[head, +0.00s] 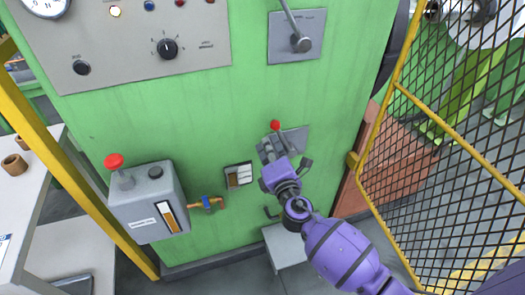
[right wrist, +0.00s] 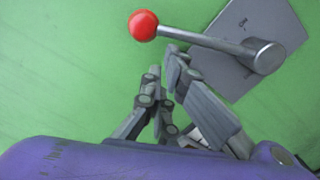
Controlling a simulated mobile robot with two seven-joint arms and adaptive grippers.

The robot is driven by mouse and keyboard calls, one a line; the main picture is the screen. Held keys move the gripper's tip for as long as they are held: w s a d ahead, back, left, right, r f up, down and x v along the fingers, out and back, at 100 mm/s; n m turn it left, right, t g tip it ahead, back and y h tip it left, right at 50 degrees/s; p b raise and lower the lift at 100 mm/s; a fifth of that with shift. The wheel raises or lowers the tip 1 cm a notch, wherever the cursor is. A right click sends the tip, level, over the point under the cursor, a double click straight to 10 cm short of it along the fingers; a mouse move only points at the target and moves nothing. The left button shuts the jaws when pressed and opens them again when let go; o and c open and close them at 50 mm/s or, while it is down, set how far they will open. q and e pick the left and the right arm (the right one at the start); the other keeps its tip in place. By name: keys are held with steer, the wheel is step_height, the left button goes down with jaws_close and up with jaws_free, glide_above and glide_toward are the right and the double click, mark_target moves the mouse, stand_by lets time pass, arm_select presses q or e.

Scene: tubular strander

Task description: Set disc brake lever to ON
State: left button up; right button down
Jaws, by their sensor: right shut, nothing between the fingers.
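A lever with a red ball knob (head: 275,125) is on a grey plate (head: 297,137) low on the green cabinet front. In the right wrist view its red knob (right wrist: 143,25) is at the upper left and its metal rod runs right to a round hub (right wrist: 266,57) on the plate (right wrist: 268,20). My right gripper (head: 269,147) is shut and empty. Its fingertips (right wrist: 166,62) are just below the rod near the knob in the wrist view; I cannot tell whether they touch it. My left gripper is not in view.
Another lever (head: 300,42) sits on a plate higher up, right of a control panel (head: 120,60). A grey box with a red knob (head: 114,161) is at the left. A yellow-framed mesh guard (head: 455,130) stands close on the right. A pale table (head: 30,205) is at far left.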

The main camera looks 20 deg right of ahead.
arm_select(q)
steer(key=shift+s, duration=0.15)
arm_select(e)
steer(key=shift+d, duration=0.1)
steer(key=shift+d+r+m, duration=0.2)
steer(key=shift+r+m, duration=0.1)
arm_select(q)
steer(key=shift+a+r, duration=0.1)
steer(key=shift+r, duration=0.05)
arm_select(e)
steer(key=shift+d+r+m, duration=0.25)
steer(key=shift+m, duration=0.05)
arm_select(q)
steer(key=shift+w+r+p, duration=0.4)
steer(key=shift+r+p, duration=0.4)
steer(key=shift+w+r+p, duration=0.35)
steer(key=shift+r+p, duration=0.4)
arm_select(e)
steer(key=d+r+m, duration=0.3)
steer(key=d+m, duration=0.4)
steer(key=d, duration=0.2)
steer(key=shift+w+d+m, duration=0.2)
steer(key=shift+d+m, duration=0.2)
steer(key=shift+d, duration=0.1)
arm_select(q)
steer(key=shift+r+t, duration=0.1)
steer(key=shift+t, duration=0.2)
